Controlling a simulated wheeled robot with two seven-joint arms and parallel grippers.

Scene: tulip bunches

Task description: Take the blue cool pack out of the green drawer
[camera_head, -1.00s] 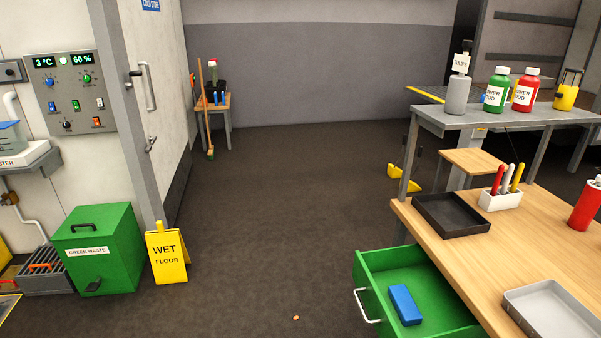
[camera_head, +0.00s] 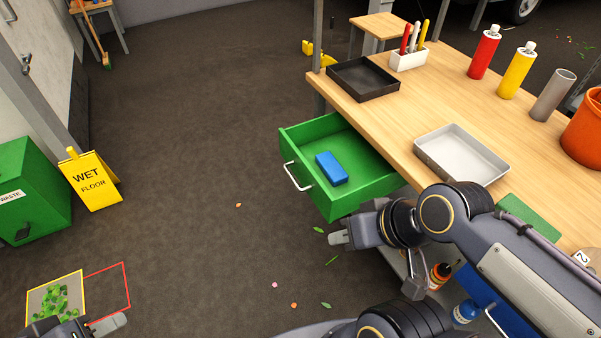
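The blue cool pack (camera_head: 331,168) lies flat inside the open green drawer (camera_head: 357,206), near its left front side. The drawer has a pale bar handle (camera_head: 296,177) on its left-facing front and is pulled out from the wooden table. My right gripper (camera_head: 341,238) is just below the drawer's near corner, apart from the cool pack, with its fingers pointing left. Its fingers are seen from the side, so the gap between them cannot be made out. My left gripper (camera_head: 108,323) is partly in view at the bottom left edge, far from the drawer, and its opening is hidden.
On the wooden table (camera_head: 405,110) stand a black tray (camera_head: 362,80), a grey tray (camera_head: 462,155), a pen holder (camera_head: 408,60), spray cans and an orange bucket (camera_head: 583,135). A wet floor sign (camera_head: 91,181) and green waste bin (camera_head: 35,190) stand left.

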